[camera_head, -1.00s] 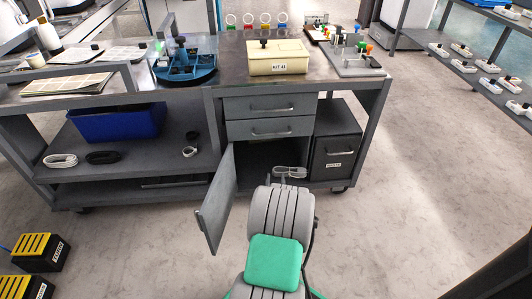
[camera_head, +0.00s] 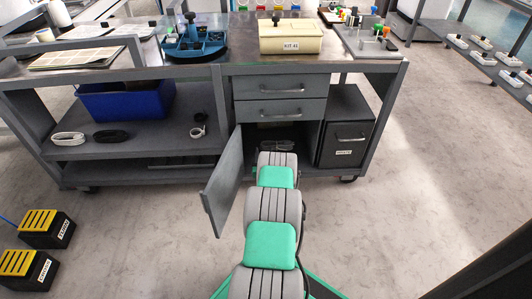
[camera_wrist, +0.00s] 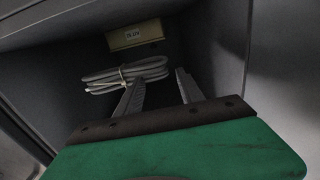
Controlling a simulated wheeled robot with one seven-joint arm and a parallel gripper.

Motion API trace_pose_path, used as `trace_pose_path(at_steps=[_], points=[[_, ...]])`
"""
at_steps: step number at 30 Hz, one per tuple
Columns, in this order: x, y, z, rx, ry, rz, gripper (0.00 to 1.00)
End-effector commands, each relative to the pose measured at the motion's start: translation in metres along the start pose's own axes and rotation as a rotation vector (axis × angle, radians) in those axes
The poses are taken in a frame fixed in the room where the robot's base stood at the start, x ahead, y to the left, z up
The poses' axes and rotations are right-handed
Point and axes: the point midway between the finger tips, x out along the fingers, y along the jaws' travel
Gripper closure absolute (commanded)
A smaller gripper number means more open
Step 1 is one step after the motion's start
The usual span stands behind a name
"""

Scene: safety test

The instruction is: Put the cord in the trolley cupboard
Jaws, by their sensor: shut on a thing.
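The cord is a pale grey coil with a tie round its middle. In the head view the cord (camera_head: 276,146) shows just past my wrist, within the open cupboard (camera_head: 303,132) under the drawers. In the wrist view the cord (camera_wrist: 100,80) lies across the left finger and reaches into the space between the fingers. My gripper (camera_wrist: 159,82) is shut on the cord, with its fingers some way apart. In the head view my arm mostly hides the gripper. The cupboard door (camera_head: 224,183) stands open to the left.
A cream labelled box (camera_wrist: 135,34) is at the cupboard's back. A dark bin (camera_head: 346,130) stands right of the cupboard. A blue bin (camera_head: 124,101), a white coil (camera_head: 68,139) and a black coil (camera_head: 111,136) sit on the left shelf. Floor on the right is clear.

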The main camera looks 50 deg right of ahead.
Motion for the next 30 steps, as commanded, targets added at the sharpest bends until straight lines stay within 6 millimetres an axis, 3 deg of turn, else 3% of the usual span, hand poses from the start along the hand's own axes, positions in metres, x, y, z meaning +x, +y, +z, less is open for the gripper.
trace_pose_path(at_steps=[1, 12, 22, 23, 30], points=[[-0.001, 0.001, 0.021, 0.0, -0.001, 0.001, 1.0], [0.0, -0.002, 0.074, -0.001, 0.002, -0.002, 1.0], [0.0, -0.002, 0.074, 0.0, 0.002, -0.002, 1.0], [0.0, -0.002, 0.074, 0.0, 0.001, -0.002, 0.53], [0.0, -0.002, 0.074, 0.0, 0.001, -0.002, 0.33]])
